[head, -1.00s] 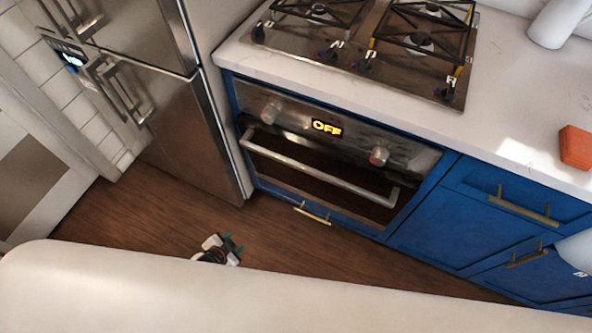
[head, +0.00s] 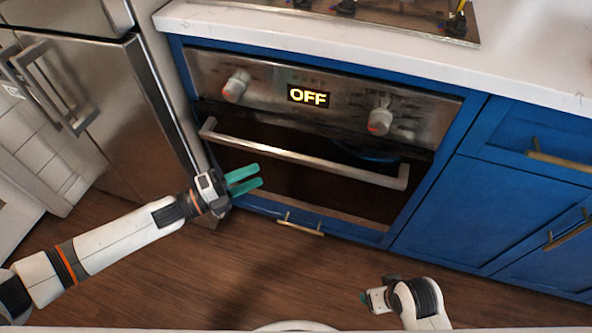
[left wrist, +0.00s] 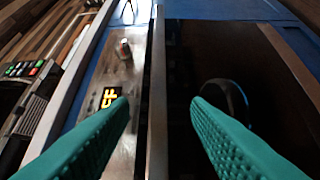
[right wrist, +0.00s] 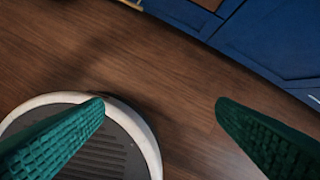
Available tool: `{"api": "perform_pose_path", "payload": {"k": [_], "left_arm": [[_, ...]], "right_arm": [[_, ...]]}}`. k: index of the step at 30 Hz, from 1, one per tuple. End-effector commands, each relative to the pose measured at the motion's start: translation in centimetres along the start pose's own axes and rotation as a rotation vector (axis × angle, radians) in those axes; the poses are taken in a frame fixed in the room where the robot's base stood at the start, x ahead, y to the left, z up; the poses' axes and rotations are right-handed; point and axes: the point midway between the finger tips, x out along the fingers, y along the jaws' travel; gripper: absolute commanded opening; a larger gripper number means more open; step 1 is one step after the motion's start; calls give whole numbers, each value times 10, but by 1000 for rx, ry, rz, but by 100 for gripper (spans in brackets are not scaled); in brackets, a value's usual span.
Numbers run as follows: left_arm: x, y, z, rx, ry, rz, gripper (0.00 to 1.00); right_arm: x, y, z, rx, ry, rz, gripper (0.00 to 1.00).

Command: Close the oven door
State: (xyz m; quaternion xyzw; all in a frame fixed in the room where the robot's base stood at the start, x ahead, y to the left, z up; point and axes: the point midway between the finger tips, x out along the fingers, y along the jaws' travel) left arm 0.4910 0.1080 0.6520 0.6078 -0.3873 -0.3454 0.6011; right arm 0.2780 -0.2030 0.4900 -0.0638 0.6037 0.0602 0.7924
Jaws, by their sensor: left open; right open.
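The oven door (head: 290,185) has dark glass and a long silver handle (head: 300,156) across its upper part. My left gripper (head: 261,176) is open and empty, in front of the door's left part and below the handle in the head view. In the left wrist view the handle (left wrist: 158,100) runs between its fingers, seemingly farther off. My right gripper (head: 364,299) is open and empty, low over the floor near my base.
A dark blue pan-like thing (head: 365,150) shows behind the door glass. A steel fridge (head: 130,110) stands left of the oven, blue cabinets (head: 480,210) right. A drawer handle (head: 300,226) sits below the oven. Wood floor (head: 270,275) in front is clear.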

Motion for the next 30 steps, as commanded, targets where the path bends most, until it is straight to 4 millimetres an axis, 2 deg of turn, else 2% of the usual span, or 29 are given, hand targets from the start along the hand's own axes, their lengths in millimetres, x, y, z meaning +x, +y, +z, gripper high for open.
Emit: {"api": "perform_pose_path", "payload": {"k": [5, 15, 21, 30], "left_arm": [[12, 3, 3, 14, -15, 9, 44], [78, 2, 3, 12, -13, 8, 44], [108, 2, 4, 11, -12, 7, 44], [120, 2, 4, 9, -11, 4, 44]], "right_arm": [[-5, 0, 1, 0, -2, -1, 80], [-19, -1, 4, 2, -12, -2, 80], [-28, -1, 4, 3, -15, -2, 80], [-35, -1, 5, 4, -18, -3, 80]]}}
